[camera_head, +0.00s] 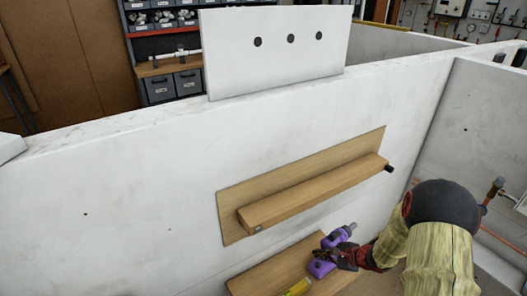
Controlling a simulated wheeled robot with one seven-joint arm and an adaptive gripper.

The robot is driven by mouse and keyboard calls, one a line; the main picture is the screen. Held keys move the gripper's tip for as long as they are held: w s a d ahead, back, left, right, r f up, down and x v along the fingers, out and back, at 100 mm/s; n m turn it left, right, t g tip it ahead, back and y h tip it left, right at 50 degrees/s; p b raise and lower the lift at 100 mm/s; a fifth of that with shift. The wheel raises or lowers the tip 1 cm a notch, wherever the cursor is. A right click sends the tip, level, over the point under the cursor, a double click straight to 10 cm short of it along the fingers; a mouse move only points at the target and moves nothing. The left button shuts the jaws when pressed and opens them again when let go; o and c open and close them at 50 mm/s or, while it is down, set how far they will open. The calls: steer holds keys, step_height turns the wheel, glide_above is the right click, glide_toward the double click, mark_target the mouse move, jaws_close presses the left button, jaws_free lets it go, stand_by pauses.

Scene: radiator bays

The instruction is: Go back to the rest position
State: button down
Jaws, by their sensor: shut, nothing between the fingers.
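My arm (440,235) comes in from the lower right, with pale wood-grained links and a dark joint. My gripper (346,258), dark with red parts, is at the lower wooden shelf, close beside a purple power tool (322,267) that looks like a drill. The gripper partly overlaps the tool in this view, and I cannot tell whether they touch. Its fingers are small and partly lost against the tool; it is shut and empty. No marked rest position shows.
An upper wooden shelf (315,192) juts from the white wall (130,190) just above the gripper. The lower shelf (265,275) carries a yellow-handled tool (298,287). A white panel with three dark holes (280,65) stands on the wall top. Pipe fittings (493,190) are at right.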

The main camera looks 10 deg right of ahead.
steer(key=shift+a, duration=0.1)
steer(key=s+a+r+n+g+y, duration=0.2)
steer(key=s+a+r+n+g, duration=0.55)
steer(key=s, duration=0.55)
steer(key=s+a+r+n+t+h, duration=0.1)
steer(key=s+r+n, duration=0.3)
steer(key=r, duration=0.5)
steer(key=s+a+r+n+t+h, duration=0.2)
steer(key=s+a+r+n+h, duration=0.1)
steer(key=r, duration=0.7)
steer(key=s+a+r+n+t+h, duration=0.2)
steer(key=s+r+n, duration=0.4)
steer(key=r, duration=0.4)
steer(key=shift+a+h, duration=0.4)
steer(key=shift+a, duration=0.5)
steer(key=shift+s, duration=0.15)
